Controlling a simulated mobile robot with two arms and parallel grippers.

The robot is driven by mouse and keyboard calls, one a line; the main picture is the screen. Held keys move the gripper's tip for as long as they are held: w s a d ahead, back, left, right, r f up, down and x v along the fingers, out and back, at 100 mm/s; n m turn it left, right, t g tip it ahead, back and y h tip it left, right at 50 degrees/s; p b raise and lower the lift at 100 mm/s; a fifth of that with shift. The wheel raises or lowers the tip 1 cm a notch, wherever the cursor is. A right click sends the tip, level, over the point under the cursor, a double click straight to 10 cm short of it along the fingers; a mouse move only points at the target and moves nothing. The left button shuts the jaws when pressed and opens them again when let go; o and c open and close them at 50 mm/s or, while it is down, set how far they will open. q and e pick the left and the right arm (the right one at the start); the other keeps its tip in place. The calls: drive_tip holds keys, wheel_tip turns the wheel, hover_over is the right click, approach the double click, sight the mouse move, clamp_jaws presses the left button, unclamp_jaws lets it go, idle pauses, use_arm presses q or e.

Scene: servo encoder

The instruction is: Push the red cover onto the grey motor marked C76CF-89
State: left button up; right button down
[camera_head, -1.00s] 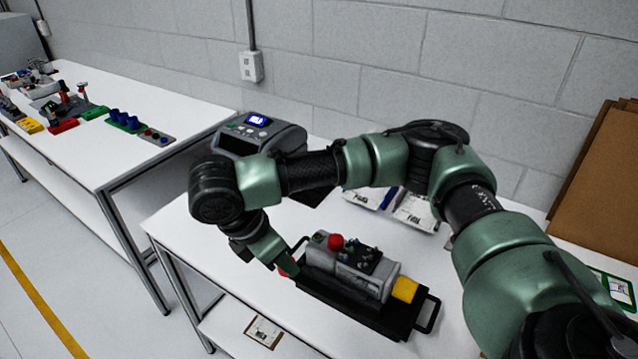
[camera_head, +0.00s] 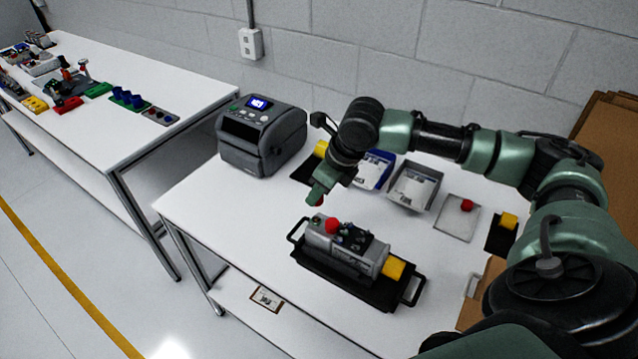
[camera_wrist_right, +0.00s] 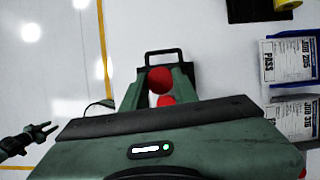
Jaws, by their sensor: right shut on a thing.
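The grey motor (camera_head: 345,254) lies in a black tray (camera_head: 352,287) on the white table. A red round part (camera_head: 332,226) sits on its left end and a yellow part (camera_head: 394,268) on its right end. Its marking cannot be read. A dark pronged gripper (camera_wrist_right: 32,140), apparently my left, shows at lower left.
A label printer (camera_head: 262,137) stands at the back left. A blue bin (camera_head: 373,170) and a grey bin (camera_head: 414,187) stand behind the motor. A pad with a red part (camera_head: 467,206) lies right. The front left table is clear.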

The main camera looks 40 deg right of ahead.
drive_tip(key=shift+d, duration=0.1)
drive_tip(key=b, duration=0.6)
hover_over(314, 218)
drive_tip(key=s, duration=0.1)
drive_tip(key=f, duration=0.5)
drive_tip(key=shift+s+d+f, duration=0.2)
drive_tip(key=shift+d, duration=0.1)
drive_tip(key=shift+f, duration=0.65)
drive_tip(key=shift+w+p, duration=0.15)
drive_tip(key=shift+p, duration=0.6)
drive_tip(key=shift+a+f, duration=0.1)
drive_tip(key=shift+f, duration=0.45)
idle(1.1)
drive_tip(key=c, duration=1)
unclamp_jaws()
